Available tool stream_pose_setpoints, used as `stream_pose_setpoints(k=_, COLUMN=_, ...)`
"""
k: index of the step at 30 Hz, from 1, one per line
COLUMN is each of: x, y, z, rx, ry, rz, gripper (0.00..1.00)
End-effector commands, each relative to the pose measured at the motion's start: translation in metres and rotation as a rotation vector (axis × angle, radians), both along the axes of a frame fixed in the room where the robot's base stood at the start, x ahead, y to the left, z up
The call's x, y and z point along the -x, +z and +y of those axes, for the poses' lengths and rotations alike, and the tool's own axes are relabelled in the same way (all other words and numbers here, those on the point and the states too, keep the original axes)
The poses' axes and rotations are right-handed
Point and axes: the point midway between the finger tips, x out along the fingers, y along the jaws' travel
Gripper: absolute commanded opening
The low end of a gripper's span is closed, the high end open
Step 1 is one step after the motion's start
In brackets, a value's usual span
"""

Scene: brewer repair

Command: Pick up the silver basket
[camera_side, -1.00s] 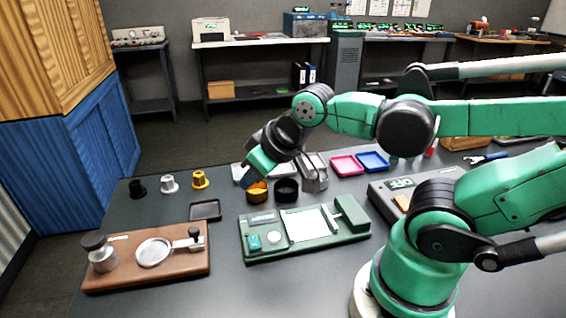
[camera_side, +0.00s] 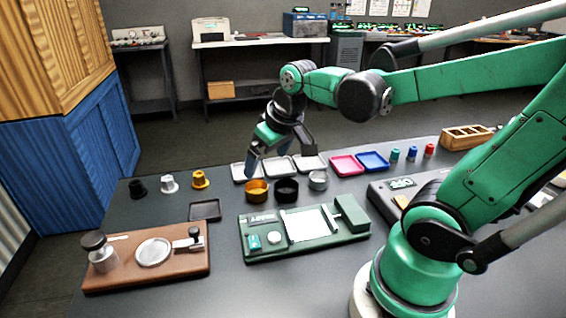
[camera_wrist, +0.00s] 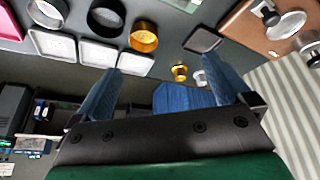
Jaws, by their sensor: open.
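The silver basket (camera_side: 318,183) is a short round metal cup standing on the dark table, at the right end of a row with the black basket (camera_side: 286,193) and the gold basket (camera_side: 257,193). In the wrist view the silver basket (camera_wrist: 46,14) is at the top left corner, partly cut off. My gripper (camera_side: 280,160) is open and empty, above and behind the row, near the white trays. In the wrist view its two blue fingers (camera_wrist: 162,68) are spread apart, with the silver basket well to their left.
White trays (camera_side: 280,167), a pink tray (camera_side: 347,165) and a blue tray (camera_side: 372,161) line the back. A green device (camera_side: 300,240) stands in front of the baskets. A brown board (camera_side: 150,262) and a small dark tray (camera_side: 205,210) are at left.

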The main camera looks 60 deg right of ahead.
Motion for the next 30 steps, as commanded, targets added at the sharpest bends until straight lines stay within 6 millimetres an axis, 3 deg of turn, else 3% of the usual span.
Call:
stream_pose_setpoints(k=1, x=-0.003, y=-0.004, z=-0.023, rx=-0.006, ry=-0.054, rz=0.048, gripper=0.98)
stream_pose_setpoints(k=6, x=0.004, y=-0.026, z=-0.090, rx=-0.059, ry=-0.193, rz=0.214, gripper=0.98)
stream_pose_setpoints(k=12, x=0.025, y=-0.054, z=-0.145, rx=-0.139, ry=-0.302, rz=0.341, gripper=0.98)
stream_pose_setpoints(k=18, x=0.035, y=-0.068, z=-0.162, rx=-0.173, ry=-0.334, rz=0.382, gripper=0.98)
stream_pose_setpoints(k=30, x=0.035, y=-0.113, z=-0.161, rx=-0.173, ry=-0.334, rz=0.382, gripper=0.98)
